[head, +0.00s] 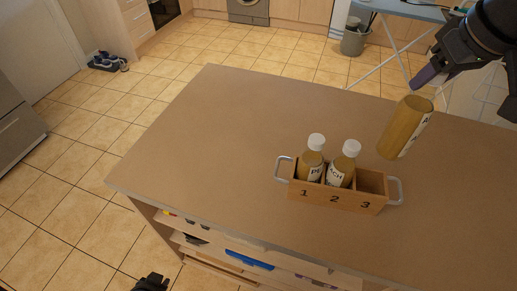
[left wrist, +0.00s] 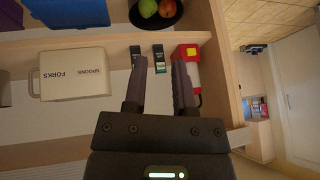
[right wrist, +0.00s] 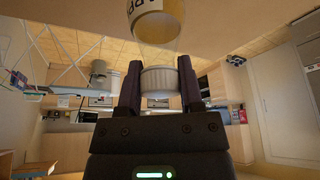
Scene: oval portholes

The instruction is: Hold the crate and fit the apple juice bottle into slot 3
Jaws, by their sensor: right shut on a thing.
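The apple juice bottle (head: 404,128), amber with a white label, hangs tilted above the table, right of and behind the crate. My right gripper (head: 428,79) is shut on its white cap (right wrist: 160,82); part of its label shows in the right wrist view. The wooden crate (head: 333,198) stands on the table with numbers 1, 2 and 3 on its front and a metal handle at each end. Slots 1 and 2 hold white-capped bottles; slot 3 (head: 371,182) is empty. My left gripper (left wrist: 160,80) is open and empty, low beside the table's shelves, far from the crate.
The brown tabletop (head: 220,130) is clear around the crate. Shelves under its front edge hold a cutlery box (left wrist: 75,75), a dark fruit bowl (left wrist: 157,18) and small boxes. An ironing board (head: 405,10) and a bin (head: 354,40) stand behind the table.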

